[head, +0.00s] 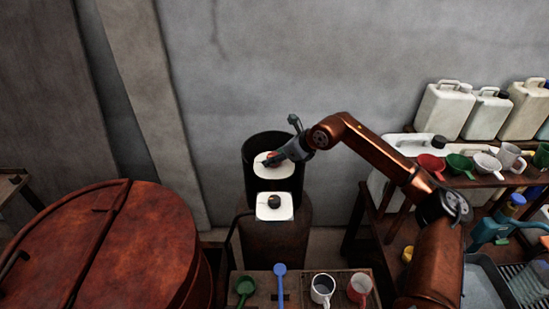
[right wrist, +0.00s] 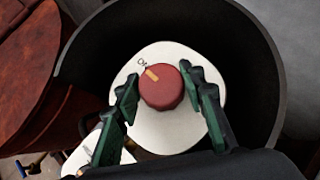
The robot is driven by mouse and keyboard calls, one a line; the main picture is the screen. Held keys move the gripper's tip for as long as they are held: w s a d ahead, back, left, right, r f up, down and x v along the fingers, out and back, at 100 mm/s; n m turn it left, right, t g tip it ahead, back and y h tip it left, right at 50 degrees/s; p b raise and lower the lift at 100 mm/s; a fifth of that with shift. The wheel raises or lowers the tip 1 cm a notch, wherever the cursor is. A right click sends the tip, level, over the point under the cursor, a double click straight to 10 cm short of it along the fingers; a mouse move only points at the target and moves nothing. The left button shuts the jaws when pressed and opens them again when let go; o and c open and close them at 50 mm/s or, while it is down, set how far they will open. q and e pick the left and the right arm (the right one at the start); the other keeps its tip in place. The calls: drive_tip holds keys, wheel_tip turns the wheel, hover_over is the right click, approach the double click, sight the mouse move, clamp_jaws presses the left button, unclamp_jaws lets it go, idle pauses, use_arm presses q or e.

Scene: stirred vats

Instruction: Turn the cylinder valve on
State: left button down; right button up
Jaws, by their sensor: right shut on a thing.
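The cylinder valve's round red knob (right wrist: 163,92) sits on a white rounded plate (right wrist: 150,135) inside a dark open-topped collar (right wrist: 255,60). An orange pointer on the knob points to the upper left, beside a small mark on the plate. My right gripper (right wrist: 159,76) is shut on the red knob, with one green-and-black finger on each side. In the head view my right gripper (head: 274,159) reaches into the collar from the right and hides most of the knob. The plate (head: 262,169) shows beside it. My left gripper is not in view.
A second white plate with a black knob (head: 274,201) stands just in front of the collar. A large rusty vat (head: 100,245) is at the left. A front bench holds scoops and mugs (head: 322,287). Shelves with jugs (head: 442,108) and funnels stand at the right.

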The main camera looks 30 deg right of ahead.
drive_tip(key=shift+f+n+y, duration=0.15)
drive_tip(key=shift+n+y, duration=0.15)
drive_tip(key=shift+n, duration=0.1)
drive_tip(key=o, duration=1.2)
drive_tip(key=shift+c, duration=0.2)
drive_tip(key=shift+s+d+r, duration=0.15)
drive_tip(key=shift+r, duration=0.1)
drive_tip(key=v, duration=1.1)
drive_tip(key=shift+r, duration=0.25)
drive_tip(key=shift+s+r, duration=0.1)
